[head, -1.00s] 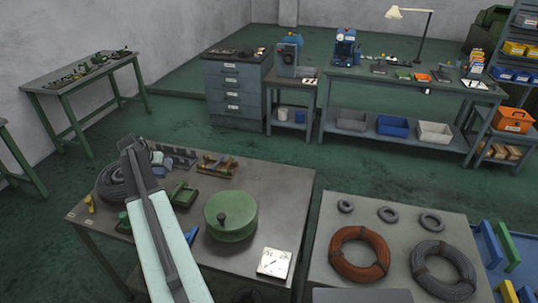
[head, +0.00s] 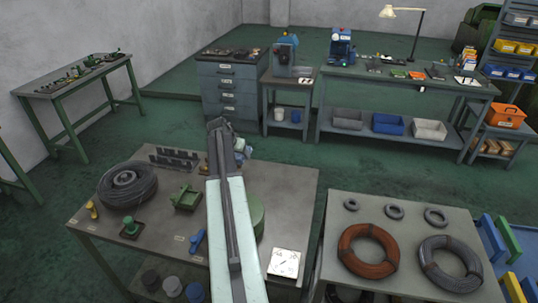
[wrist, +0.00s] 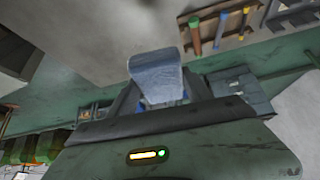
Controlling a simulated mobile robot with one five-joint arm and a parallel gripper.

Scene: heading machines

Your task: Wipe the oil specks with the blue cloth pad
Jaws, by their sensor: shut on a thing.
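My gripper (head: 222,140) is at the far end of my arm, above the back middle of the near metal table (head: 170,238). In the wrist view it is shut on the blue cloth pad (wrist: 157,75), which sticks out beyond the jaws. In the head view a small pale blue piece (head: 241,148) shows beside the gripper end, probably the pad. A white square plate (head: 284,263) with small dark marks lies at the table's front right, apart from the gripper. Whether these marks are the oil specks is too small to tell.
On the near table are a dark wire coil (head: 127,186), a green fixture (head: 186,197), a blue tool (head: 198,241) and a green drum (head: 257,219) partly hidden by my arm. A second table (head: 400,215) at right holds several coils.

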